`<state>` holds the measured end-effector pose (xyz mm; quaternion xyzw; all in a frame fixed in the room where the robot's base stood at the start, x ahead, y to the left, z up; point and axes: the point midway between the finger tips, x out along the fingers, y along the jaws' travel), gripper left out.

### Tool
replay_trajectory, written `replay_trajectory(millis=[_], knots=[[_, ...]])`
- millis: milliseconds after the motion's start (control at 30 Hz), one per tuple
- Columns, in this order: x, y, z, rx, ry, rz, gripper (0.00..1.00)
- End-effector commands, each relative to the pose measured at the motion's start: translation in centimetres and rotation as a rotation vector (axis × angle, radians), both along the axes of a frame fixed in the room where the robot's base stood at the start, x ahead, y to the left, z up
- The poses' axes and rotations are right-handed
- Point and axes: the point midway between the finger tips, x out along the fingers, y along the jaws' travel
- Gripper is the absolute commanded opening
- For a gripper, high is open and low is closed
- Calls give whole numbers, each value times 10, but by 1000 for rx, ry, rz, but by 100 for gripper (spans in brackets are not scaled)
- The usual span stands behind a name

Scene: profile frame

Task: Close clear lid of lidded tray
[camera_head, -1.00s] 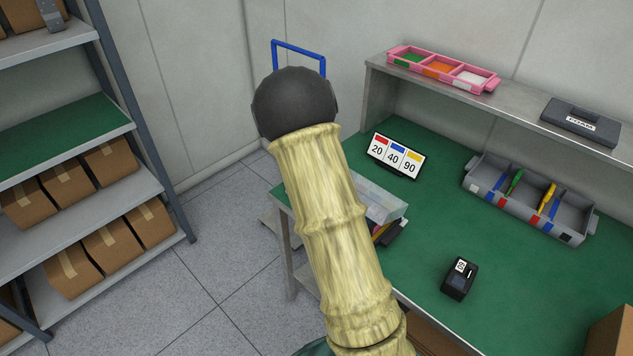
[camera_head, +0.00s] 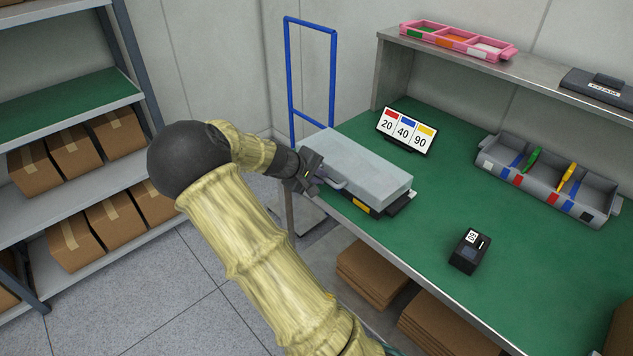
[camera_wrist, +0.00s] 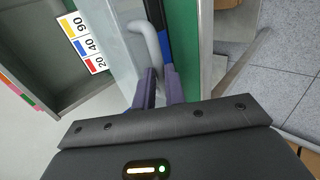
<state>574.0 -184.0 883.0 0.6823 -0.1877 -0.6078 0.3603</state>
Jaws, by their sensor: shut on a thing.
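The lidded tray stands at the left end of the green bench, its pale, cloudy lid (camera_head: 358,160) above a dark base (camera_head: 395,207) with a yellow label. I cannot tell whether the lid sits fully down. A grey curved handle (camera_head: 331,182) is on the side facing me; it also shows in the wrist view (camera_wrist: 150,36). My gripper (camera_head: 313,174) is at this handle, left of the tray. In the wrist view, my gripper's two purple-grey fingers (camera_wrist: 161,86) are close together at the handle's end, shut on it. The exact contact is partly hidden.
A card reading 20, 40, 90 (camera_head: 407,131) stands behind the tray. A grey divided bin (camera_head: 548,183) and a small black device (camera_head: 469,250) are to the right. A raised shelf (camera_head: 455,62) runs along the back. Bare green bench lies between them.

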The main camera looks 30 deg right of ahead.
Motion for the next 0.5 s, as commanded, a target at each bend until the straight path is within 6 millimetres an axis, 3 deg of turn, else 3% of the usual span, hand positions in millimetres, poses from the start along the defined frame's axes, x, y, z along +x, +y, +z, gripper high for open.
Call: replay_trajectory(millis=[33, 67, 167, 200, 300, 500], knots=[[-1, 0, -14, -28, -1, -2, 0], [-1, -2, -3, -22, -4, -6, 0], [-1, 0, -2, -18, -1, -5, 0], [-1, 0, -2, -17, 0, -4, 16], [-1, 1, -2, -17, -1, -2, 34], [0, 3, -3, -16, -1, 1, 34]])
